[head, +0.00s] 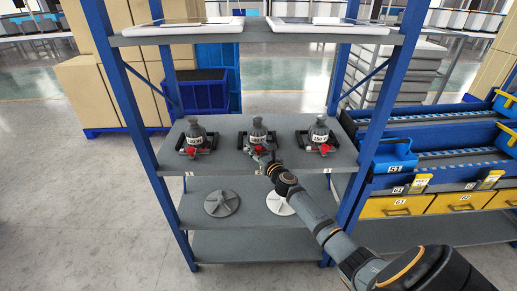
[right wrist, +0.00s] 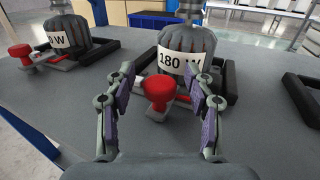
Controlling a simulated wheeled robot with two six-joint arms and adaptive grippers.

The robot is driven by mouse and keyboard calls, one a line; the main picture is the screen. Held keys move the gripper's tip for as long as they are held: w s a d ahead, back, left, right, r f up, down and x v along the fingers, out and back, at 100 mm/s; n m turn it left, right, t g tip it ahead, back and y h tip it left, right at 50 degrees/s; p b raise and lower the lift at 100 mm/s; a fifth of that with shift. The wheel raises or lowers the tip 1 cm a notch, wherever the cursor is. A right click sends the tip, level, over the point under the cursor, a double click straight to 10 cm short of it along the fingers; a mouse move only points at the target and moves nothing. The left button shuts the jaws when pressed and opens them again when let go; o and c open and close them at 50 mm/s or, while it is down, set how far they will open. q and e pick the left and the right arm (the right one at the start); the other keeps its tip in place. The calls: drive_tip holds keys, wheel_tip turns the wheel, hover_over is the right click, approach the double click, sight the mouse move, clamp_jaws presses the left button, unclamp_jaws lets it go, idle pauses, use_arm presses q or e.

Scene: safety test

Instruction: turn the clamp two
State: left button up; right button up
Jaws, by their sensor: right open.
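Three clamps with dark ribbed bodies stand in a row on the middle shelf: left (head: 196,136), middle (head: 257,133) and right (head: 319,134). Each has a red knob at its front. The middle one carries a white label reading 180 W in the right wrist view (right wrist: 182,58). My right gripper (head: 265,160) is at the front of the middle clamp. In the right wrist view its open fingers (right wrist: 162,85) stand on either side of the red knob (right wrist: 158,90), with gaps visible; contact does not show. My left gripper is out of view.
The blue-posted rack has an upper shelf (head: 255,35) with trays above the clamps. Blue bins (head: 396,156) and yellow drawers (head: 398,206) stand at the right. The left clamp (right wrist: 80,35) is close beside in the wrist view.

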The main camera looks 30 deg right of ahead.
clamp_jaws()
